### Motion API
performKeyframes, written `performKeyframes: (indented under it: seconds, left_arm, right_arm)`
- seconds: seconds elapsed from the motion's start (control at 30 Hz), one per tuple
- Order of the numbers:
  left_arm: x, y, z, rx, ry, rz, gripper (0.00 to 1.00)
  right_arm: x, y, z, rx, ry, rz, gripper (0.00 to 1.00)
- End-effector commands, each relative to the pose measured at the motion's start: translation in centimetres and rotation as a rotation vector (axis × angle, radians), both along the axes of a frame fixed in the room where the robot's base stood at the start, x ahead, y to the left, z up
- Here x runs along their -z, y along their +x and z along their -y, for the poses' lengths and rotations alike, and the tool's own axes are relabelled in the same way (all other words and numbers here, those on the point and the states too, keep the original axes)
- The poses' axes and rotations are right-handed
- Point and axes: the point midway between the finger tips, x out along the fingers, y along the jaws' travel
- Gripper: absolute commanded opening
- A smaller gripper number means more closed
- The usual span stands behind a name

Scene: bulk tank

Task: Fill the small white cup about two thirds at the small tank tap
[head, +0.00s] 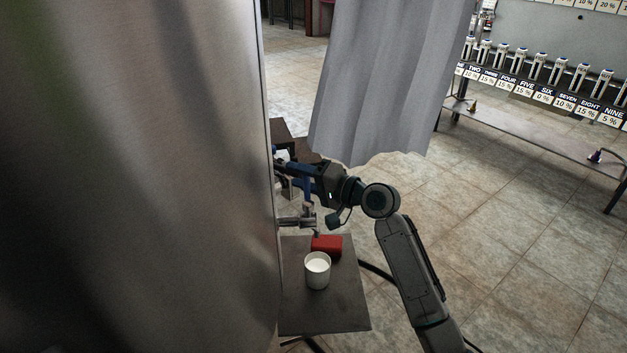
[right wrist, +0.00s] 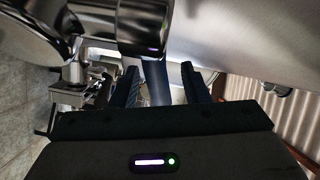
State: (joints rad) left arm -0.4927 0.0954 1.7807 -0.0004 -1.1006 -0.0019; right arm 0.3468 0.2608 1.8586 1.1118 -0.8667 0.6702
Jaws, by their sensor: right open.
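The small white cup (head: 317,272) stands upright on a small dark table beside the big steel tank (head: 150,180). Its inside looks white; I cannot tell how full it is. The steel tap (head: 296,221) sticks out of the tank wall above the table's far part, and shows large in the right wrist view (right wrist: 135,25). My right gripper (head: 292,172) is at the tap, above the cup. In the right wrist view its open fingers (right wrist: 161,85) stand on either side of the tap's blue lever (right wrist: 154,82). My left gripper is not in view.
A grey curtain (head: 390,80) hangs behind my right arm. A long bench (head: 540,130) with several numbered containers stands at the back right. Tiled floor is clear at right.

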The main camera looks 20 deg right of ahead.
Motion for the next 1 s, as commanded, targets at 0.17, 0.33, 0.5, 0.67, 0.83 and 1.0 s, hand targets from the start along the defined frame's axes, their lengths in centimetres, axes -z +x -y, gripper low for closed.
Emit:
performKeyframes:
  seconds: [0.17,0.33,0.5,0.67,0.83,1.0]
  left_arm:
    - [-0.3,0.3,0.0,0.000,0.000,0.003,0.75]
    - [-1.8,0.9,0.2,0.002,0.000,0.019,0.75]
    - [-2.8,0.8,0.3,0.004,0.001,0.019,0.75]
    - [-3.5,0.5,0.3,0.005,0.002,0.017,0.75]
    - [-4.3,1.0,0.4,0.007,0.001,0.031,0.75]
    - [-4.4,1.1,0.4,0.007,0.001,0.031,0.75]
  right_arm:
    - [0.1,-2.0,1.6,0.000,-0.007,-0.001,0.41]
    - [0.0,-4.4,3.5,0.000,-0.009,0.000,0.41]
    - [-0.1,-6.3,5.0,-0.001,-0.007,-0.003,0.41]
    - [-0.3,-7.4,6.0,0.001,-0.005,-0.001,0.41]
    - [-0.4,-8.0,6.4,-0.002,-0.002,-0.001,0.41]
    - [-0.5,-8.1,6.4,-0.001,0.000,0.000,0.41]
